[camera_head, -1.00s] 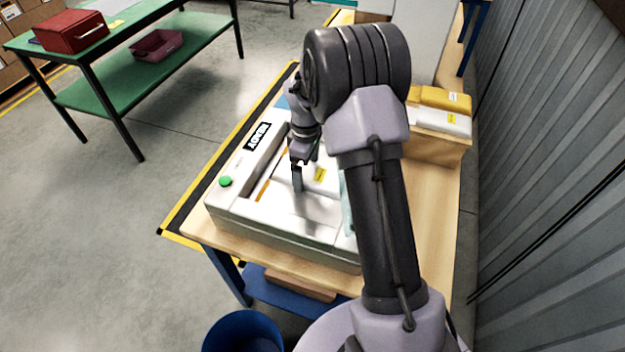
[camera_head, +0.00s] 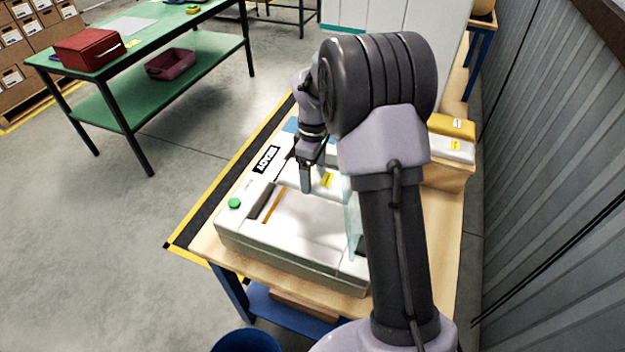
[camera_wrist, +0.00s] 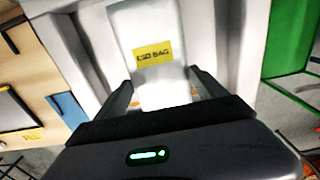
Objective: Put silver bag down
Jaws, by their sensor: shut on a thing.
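The silver bag, a pale packet with a yellow "ESD BAG" label, is between my gripper's fingers in the wrist view (camera_wrist: 147,25). My gripper (camera_wrist: 165,88) is shut on it. In the head view my gripper (camera_head: 306,186) points down over the white machine, and part of the bag (camera_head: 318,187) with its yellow label shows beside the fingers. The rest of the bag is hidden by my arm. I cannot tell whether the bag touches the machine.
The white machine (camera_head: 260,240) has a green button (camera_head: 234,203) and a recessed bed, clear at the front. It stands on a wooden table (camera_head: 225,252). A box with yellow and white packets (camera_head: 450,148) is at right. A clear upright panel (camera_head: 352,218) stands near my arm.

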